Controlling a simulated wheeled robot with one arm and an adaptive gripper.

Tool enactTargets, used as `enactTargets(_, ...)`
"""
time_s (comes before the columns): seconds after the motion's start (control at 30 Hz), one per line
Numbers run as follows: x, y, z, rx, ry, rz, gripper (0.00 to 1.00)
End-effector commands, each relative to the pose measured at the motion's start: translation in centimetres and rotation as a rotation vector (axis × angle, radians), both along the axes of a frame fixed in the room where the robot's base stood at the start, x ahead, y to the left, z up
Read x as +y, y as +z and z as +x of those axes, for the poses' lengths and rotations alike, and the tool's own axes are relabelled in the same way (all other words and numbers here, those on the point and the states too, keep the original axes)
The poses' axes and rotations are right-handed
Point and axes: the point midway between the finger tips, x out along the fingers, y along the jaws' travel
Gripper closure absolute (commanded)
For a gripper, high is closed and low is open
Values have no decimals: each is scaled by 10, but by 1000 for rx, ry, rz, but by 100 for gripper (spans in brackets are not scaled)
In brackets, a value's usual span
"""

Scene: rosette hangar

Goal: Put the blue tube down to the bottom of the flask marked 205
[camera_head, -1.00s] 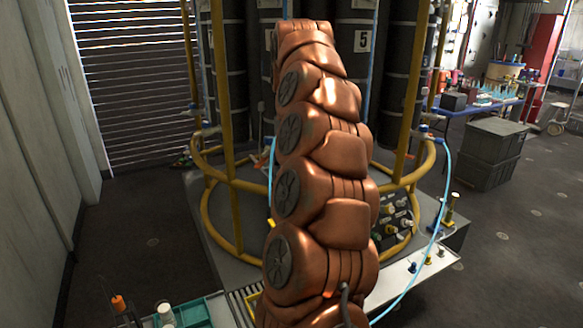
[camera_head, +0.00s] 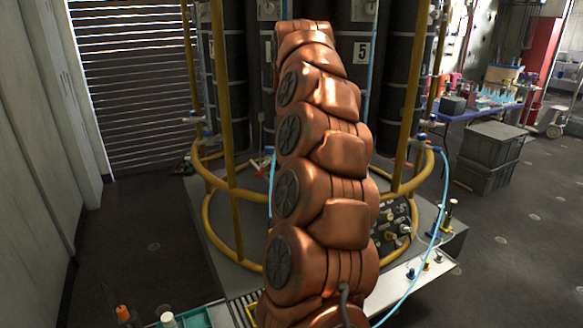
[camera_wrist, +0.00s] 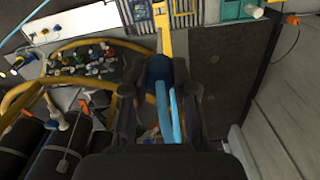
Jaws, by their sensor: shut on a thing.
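In the wrist view my gripper (camera_wrist: 158,98) is shut, with its two dark fingers on either side of a light blue tube (camera_wrist: 163,112). A second light blue strip (camera_wrist: 177,118) runs beside it; I cannot tell if it is the same tube. A dark blue piece (camera_wrist: 158,70) sits between the fingers. In the head view my copper arm hides my gripper, and a light blue length (camera_head: 272,172) shows just left of it. Tall dark cylinders stand behind the arm; one has a white label (camera_head: 362,51) reading 5. I cannot make out a 205 marking, and the tube's lower end is unclear.
A yellow rail frame (camera_head: 226,160) surrounds the cylinders on a grey base. A light blue hose (camera_head: 441,195) loops at its right, near a panel of knobs (camera_head: 393,222). Grey crates (camera_head: 490,158) stand at right. Floor is open at far right.

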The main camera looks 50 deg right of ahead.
Motion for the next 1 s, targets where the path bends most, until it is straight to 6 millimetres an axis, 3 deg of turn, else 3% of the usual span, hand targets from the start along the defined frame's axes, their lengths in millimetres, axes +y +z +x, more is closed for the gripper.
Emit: enactTargets(1.0,0,43,0,0,0,0,95)
